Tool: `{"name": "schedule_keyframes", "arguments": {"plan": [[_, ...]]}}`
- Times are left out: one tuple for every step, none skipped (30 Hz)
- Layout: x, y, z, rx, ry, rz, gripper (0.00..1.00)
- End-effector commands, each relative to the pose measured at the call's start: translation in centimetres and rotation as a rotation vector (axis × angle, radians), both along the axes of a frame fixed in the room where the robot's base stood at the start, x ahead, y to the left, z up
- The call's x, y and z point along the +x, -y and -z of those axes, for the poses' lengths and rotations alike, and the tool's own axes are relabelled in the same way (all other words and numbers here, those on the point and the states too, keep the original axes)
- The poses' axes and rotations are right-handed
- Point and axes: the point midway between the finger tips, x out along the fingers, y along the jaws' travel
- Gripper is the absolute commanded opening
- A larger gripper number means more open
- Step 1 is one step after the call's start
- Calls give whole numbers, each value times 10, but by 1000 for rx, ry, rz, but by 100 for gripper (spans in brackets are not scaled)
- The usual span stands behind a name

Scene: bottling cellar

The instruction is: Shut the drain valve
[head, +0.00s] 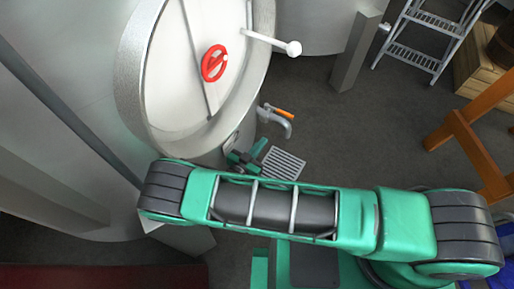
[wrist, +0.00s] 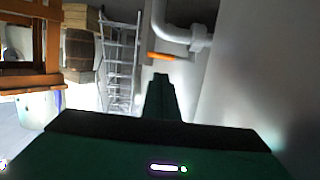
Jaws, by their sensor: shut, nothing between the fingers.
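The drain valve has an orange lever (head: 284,113) on a pale pipe (head: 289,127) that comes out of the tank's lower side and bends down at its end. In the head view the lever lies roughly along the pipe. In the wrist view the orange lever (wrist: 161,57) shows just beyond my fingertips, with the pipe (wrist: 178,34) past it. My gripper (wrist: 160,78) is shut and empty, and points toward the lever. A gap seems to remain between them. In the head view my gripper (head: 260,147) is low beside the tank, partly hidden by my arm.
The steel tank (head: 60,110) with a round door (head: 185,90), red handwheel (head: 213,63) and white-knobbed rod (head: 272,41) stands left. A floor grate (head: 283,163) lies below the pipe. A stepladder (head: 425,40) and orange wooden frame (head: 465,135) stand right. Floor between is clear.

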Motion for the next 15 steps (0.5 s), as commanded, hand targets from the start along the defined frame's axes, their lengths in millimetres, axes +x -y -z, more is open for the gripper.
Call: {"name": "schedule_keyframes", "arguments": {"plan": [[9,6,2,-2,0,3,0],[13,8,4,-2,0,3,0],[20,12,5,-2,0,3,0],[25,15,6,-1,1,3,0],[30,17,7,-1,1,3,0],[36,20,8,-1,1,3,0],[41,23,10,0,0,2,0],[46,26,10,-1,1,2,0],[53,29,12,-1,1,3,0],[58,31,13,-2,0,2,0],[62,34,15,-1,1,2,0],[69,37,16,-1,1,2,0],[74,40,17,-1,1,2,0],[79,42,18,-1,1,2,0],[85,46,19,-2,0,2,0]]}}
